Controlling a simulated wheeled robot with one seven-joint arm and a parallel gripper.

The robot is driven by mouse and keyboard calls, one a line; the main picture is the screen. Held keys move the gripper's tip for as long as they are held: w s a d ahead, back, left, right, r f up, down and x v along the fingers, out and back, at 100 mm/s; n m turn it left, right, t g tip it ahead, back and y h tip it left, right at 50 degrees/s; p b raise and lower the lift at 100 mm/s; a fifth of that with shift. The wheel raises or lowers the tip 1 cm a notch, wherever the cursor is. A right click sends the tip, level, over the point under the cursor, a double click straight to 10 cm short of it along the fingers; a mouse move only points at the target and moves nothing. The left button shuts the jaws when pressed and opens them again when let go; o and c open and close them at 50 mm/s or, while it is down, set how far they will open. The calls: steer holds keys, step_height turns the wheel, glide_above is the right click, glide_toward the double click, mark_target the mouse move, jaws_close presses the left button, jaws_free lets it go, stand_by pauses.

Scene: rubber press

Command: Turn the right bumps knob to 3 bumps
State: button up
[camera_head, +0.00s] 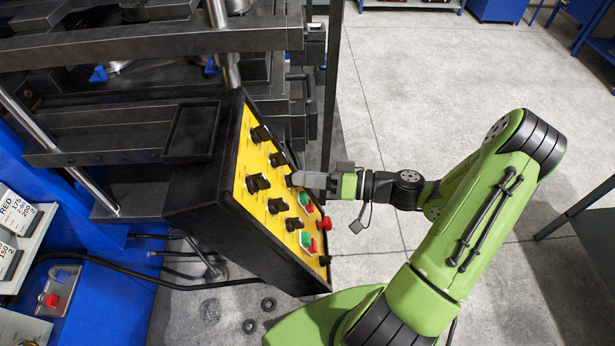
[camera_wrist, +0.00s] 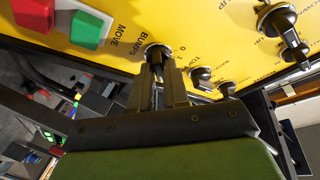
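The yellow control panel (camera_head: 251,170) holds several black knobs and green and red buttons. The bumps knob (camera_wrist: 158,52), black with a silver ring, sits beside the printed word BUMPS in the wrist view. My gripper (camera_wrist: 161,72) points at it, its two fingers close together with the knob's grip between their tips. In the head view my gripper (camera_head: 298,180) reaches the panel's right edge from the right and hides most of this knob. The knob's pointer and most of its scale are hidden, so its setting cannot be read.
A green button (camera_wrist: 88,28) and a red button (camera_wrist: 35,12) lie left of the knob in the wrist view. Another black knob (camera_wrist: 201,74) is close on the right. A red button (camera_head: 355,226) juts from the panel's side below my gripper.

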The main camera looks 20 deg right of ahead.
steer(key=o, duration=0.3)
steer(key=shift+o, duration=0.2)
steer(key=b+v, duration=0.1)
steer(key=v, duration=1.4)
steer(key=shift+s+d, duration=0.2)
steer(key=shift+d, duration=0.15)
